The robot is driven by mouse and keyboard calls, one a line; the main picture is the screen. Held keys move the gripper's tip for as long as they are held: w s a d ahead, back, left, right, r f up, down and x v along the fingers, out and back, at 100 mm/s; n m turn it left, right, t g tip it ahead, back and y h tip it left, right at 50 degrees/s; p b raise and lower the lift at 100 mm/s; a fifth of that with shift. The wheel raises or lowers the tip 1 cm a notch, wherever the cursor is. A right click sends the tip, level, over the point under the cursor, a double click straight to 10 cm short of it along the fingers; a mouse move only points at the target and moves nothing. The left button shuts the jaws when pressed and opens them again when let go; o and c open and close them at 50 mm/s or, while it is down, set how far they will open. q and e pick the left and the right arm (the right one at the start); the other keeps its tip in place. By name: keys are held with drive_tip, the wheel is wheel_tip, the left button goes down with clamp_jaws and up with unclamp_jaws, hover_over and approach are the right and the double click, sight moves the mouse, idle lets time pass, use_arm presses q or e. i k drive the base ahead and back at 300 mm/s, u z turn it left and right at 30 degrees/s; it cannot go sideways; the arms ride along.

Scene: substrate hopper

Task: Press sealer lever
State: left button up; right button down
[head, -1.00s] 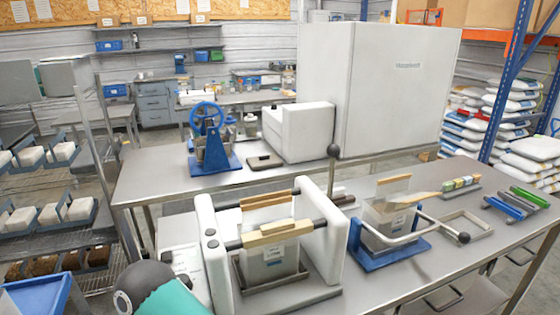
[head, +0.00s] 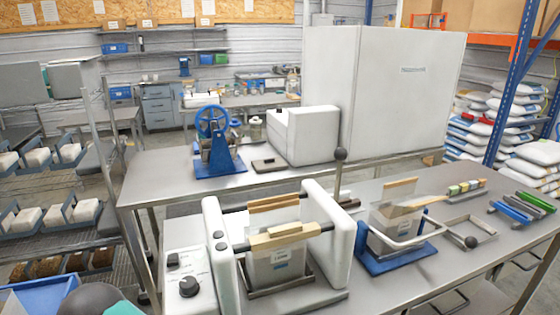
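The sealer (head: 343,255) stands on the steel bench, with two white side housings and dark bars with wooden grips between them. Its lever, a dark ball knob (head: 340,155) on a rod, stands upright behind the right housing. A clear bag (head: 275,268) with a label hangs between the bars above a metal tray. A control box (head: 186,275) with a black knob sits at its left side. Neither gripper can be seen; only a grey and teal part of my own arm shows at the bottom left.
Coloured blocks (head: 465,187) and green and blue tools (head: 525,205) lie farther right. A blue hand-wheel device (head: 215,145) and a white cabinet (head: 380,90) stand behind.

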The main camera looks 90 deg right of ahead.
sight(341, 154)
drive_tip(key=z, duration=0.05)
drive_tip(key=k, duration=1.2)
drive_tip(key=z, duration=4.2)
drive_tip(key=k, duration=0.1)
drive_tip(key=u, duration=2.55)
drive_tip(key=k, duration=0.6)
drive_tip(key=z, duration=0.1)
drive_tip(key=i, duration=0.6)
drive_tip(key=u, duration=0.1)
